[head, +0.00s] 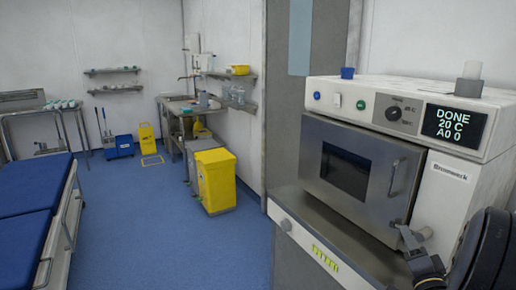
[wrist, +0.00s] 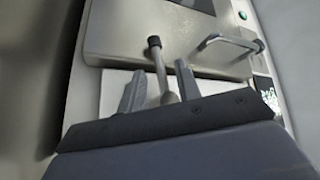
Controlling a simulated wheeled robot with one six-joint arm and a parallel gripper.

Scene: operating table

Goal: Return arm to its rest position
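My gripper (head: 413,243) is at the lower right corner of the front of the white and steel machine (head: 455,190), with my dark arm coming in from the right edge. In the wrist view my gripper (wrist: 160,88) has its two grey fingers apart. A pale rod with a dark tip (wrist: 163,68) stands between the fingers, and a gap shows on each side of it. Whether anything touches lower down is hidden by the gripper body. The machine's door (head: 350,165) looks shut, and its handle (wrist: 226,44) is right of my fingers in the wrist view.
The machine's display (head: 454,122) reads DONE, 20 C, A0 0. A steel ledge (head: 325,235) lies below the door. The blue floor between is clear.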

